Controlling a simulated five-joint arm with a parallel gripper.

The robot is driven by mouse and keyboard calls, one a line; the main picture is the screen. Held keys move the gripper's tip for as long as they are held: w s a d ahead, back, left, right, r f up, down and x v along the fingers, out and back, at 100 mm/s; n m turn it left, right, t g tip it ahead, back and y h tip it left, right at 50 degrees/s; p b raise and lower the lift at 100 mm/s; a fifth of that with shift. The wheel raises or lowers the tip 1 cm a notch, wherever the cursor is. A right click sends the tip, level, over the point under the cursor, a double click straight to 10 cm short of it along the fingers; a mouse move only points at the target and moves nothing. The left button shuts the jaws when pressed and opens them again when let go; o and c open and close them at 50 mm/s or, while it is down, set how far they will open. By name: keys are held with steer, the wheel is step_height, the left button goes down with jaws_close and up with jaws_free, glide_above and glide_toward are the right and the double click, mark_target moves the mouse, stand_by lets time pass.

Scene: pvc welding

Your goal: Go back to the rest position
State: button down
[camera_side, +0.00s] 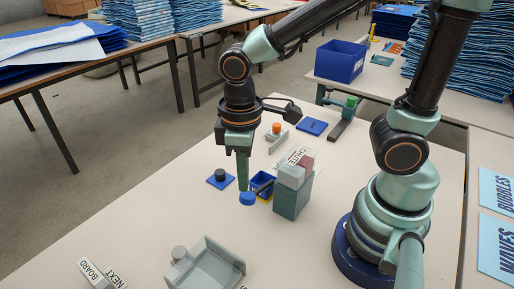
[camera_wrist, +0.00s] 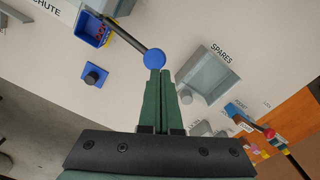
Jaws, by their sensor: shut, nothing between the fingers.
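My gripper (camera_side: 243,186) points straight down over the pale table in the side view, its green fingers together and empty. The fingers also show in the wrist view (camera_wrist: 160,76). A dark rod with a round blue knob (camera_side: 248,198) leans out of a small blue box (camera_side: 262,181). The knob (camera_wrist: 155,58) lies right by my fingertips in the wrist view; I cannot tell whether they touch. The rest position is not marked in either view.
A grey-green block (camera_side: 291,199) stands right of the blue box. A blue pad with a black knob (camera_side: 220,178) lies left of my gripper. A grey tray (camera_side: 212,262) stands in front, labelled SPARES in the wrist view. Bare table lies to the left.

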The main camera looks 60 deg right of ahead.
steer(key=w+d+r+m+t, duration=0.3)
steer(key=d+r+m+t, duration=0.2)
steer(key=d+r, duration=0.4)
steer(key=d+m, duration=0.1)
steer(key=d, duration=0.1)
steer(key=shift+d+r+t, duration=0.3)
steer(key=shift+r, duration=0.1)
stand_by(0.9)
